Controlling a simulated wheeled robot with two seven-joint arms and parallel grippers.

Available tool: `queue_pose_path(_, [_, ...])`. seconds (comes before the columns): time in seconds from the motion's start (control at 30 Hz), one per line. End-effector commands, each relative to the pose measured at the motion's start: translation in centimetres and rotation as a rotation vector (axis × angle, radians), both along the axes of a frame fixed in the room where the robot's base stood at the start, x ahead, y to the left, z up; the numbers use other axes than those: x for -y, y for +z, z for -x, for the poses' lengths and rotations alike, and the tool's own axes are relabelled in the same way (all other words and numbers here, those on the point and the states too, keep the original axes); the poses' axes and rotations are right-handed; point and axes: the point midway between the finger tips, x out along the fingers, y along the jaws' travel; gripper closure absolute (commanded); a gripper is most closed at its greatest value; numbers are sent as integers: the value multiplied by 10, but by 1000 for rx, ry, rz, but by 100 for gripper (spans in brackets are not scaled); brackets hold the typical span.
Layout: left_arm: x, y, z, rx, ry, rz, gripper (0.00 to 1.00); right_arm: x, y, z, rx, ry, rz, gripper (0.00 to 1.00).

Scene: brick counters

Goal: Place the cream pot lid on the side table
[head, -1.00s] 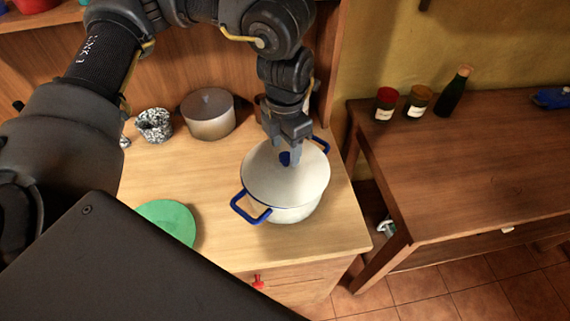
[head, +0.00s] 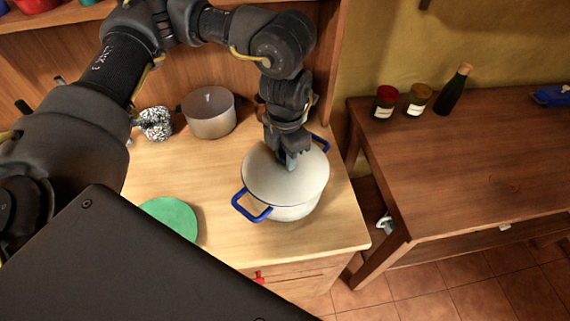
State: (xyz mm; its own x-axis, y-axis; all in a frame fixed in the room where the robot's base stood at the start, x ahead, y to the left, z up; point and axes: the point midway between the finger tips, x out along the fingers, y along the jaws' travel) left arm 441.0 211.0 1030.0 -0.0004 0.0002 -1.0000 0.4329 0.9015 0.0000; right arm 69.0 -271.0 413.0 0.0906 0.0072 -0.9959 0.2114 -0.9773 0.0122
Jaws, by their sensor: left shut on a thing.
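The cream pot lid (head: 270,185) sits on a cream pot (head: 290,213) with blue handles, on the light wooden counter. My left gripper (head: 289,163) comes down from above and is shut on the lid's knob, which the fingers mostly hide. I see no clear gap between lid and pot. The side table (head: 480,165) is the darker wooden table to the right of the counter. My right gripper is not in view.
On the side table's back stand a red candle jar (head: 385,101), a brown candle jar (head: 418,100), a dark bottle (head: 453,90) and a blue item (head: 551,96). Its middle and front are bare. A metal pot (head: 209,113) and green disc (head: 172,217) are on the counter.

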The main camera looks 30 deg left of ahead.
Motion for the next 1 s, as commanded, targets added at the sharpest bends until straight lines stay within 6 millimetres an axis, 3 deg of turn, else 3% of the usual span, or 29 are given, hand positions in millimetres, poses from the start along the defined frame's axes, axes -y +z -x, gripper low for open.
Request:
queue_pose_path(0.37, [0,6,-1,4,-1,1,100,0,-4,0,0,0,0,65])
queue_pose_path(0.57, [0,31,-2,9,0,1,100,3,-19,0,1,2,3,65])
queue_pose_path(0.83, [53,92,-4,8,-2,0,100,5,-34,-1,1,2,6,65])
queue_pose_path(1.0, [93,107,-6,4,-2,-1,100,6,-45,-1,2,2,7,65])
